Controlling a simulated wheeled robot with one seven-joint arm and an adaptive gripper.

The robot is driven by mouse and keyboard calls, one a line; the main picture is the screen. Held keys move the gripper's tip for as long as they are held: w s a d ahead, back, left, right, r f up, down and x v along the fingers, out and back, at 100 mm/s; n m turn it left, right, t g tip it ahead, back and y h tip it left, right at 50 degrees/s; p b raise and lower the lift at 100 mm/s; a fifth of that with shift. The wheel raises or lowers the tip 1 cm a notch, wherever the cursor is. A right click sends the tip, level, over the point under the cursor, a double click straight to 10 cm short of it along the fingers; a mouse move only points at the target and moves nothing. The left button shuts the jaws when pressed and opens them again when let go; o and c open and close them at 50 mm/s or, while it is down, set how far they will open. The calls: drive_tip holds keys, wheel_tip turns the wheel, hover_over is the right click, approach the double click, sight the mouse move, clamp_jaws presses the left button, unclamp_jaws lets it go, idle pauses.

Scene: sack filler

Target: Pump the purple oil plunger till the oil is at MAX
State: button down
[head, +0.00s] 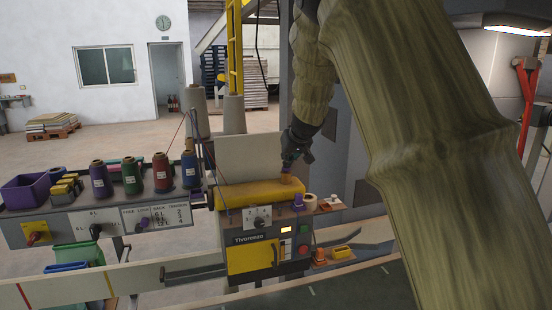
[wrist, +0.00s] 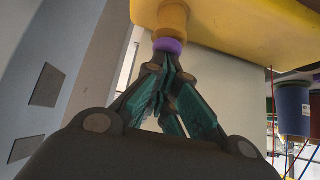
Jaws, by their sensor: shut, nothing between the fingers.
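The purple oil plunger (wrist: 168,46) is a short purple cap on an orange collar (wrist: 172,20), which sits on the yellow machine head. In the head view the collar (head: 286,179) stands on top of the yellow housing (head: 260,193), and the purple cap (head: 287,169) shows small above it. My gripper (head: 289,160) points down right over the plunger. In the wrist view my gripper (wrist: 163,60) has its teal fingers shut and empty, with the tips at the cap. I cannot tell whether they touch it. I cannot make out an oil level or MAX mark.
A rail with purple (head: 100,180), green, red and blue thread spools stands left. Two tall thread cones (head: 234,115) and a pale panel (head: 247,158) stand behind the housing. The control box (head: 265,255) is below. A small purple part (head: 298,201) sits right of the housing.

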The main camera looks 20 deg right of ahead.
drive_tip(key=shift+s+f, duration=0.1)
idle(0.3)
wheel_tip(320, 180, up, 4)
drive_tip(key=p, duration=0.3)
drive_tip(key=shift+d, duration=0.15)
drive_tip(key=b+v, duration=0.3)
drive_tip(key=v, duration=0.7)
drive_tip(key=shift+b, duration=0.4)
idle(0.9)
